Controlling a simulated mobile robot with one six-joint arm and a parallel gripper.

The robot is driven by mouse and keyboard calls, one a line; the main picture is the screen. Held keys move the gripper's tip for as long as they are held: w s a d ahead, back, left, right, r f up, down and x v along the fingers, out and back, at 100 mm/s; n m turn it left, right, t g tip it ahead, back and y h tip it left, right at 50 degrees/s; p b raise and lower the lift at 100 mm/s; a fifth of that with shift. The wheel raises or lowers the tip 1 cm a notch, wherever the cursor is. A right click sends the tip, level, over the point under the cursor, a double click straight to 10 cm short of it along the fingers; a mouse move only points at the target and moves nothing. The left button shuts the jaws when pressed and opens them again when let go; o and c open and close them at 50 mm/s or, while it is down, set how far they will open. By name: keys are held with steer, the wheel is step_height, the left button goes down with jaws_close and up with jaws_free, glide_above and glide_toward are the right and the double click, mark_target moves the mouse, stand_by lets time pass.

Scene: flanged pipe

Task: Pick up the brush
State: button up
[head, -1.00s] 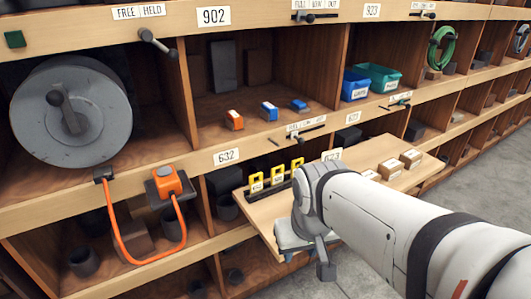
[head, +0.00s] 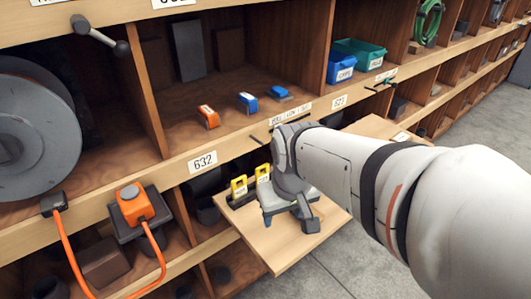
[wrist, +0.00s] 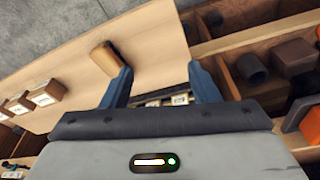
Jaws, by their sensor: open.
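My gripper (head: 285,205) is over the pull-out wooden board (head: 270,248), pointing down. In the wrist view its two blue fingers (wrist: 157,62) are apart, with nothing held between them. A brown wooden piece (wrist: 104,58) lies on the board beside the left finger, which partly overlaps it in the picture. It may be the brush, but I cannot tell; no bristles show. In the head view my arm and gripper hide that piece.
A dark rack with yellow tags (head: 239,187) stands at the board's back edge. Small boxes (wrist: 43,95) sit at the left in the wrist view. Shelves hold orange and blue items (head: 248,101), blue and teal bins (head: 357,60), a large reel (head: 35,125) and an orange-corded device (head: 134,204).

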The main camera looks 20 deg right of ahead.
steer(key=shift+o, duration=0.9)
steer(key=w+d+f+n+g+p, duration=0.1)
steer(key=w+d+f+n, duration=0.1)
steer(key=w+d, duration=0.3)
steer(key=shift+w+d+f, duration=0.15)
steer(key=shift+w+f, duration=0.25)
steer(key=shift+f, duration=0.1)
steer(key=n+g, duration=0.1)
steer(key=n, duration=0.1)
glide_toward(316, 212)
steer(key=a+f, duration=0.1)
steer(key=w+a+f, duration=0.1)
steer(key=shift+a+p, duration=0.4)
steer(key=shift+d+f, duration=0.2)
steer(key=shift+f, duration=0.05)
steer(key=shift+w+d+f, duration=0.1)
steer(key=shift+w+f, duration=0.05)
steer(key=shift+f, duration=1.15)
steer(key=shift+w+d+f, duration=0.1)
steer(key=shift+w+f, duration=0.1)
steer(key=shift+f, duration=1.05)
steer(key=shift+w+d+f, duration=0.1)
steer(key=shift+w+f, duration=0.05)
steer(key=shift+f, duration=1.15)
steer(key=shift+c, duration=0.5)
steer(key=c, duration=1.1)
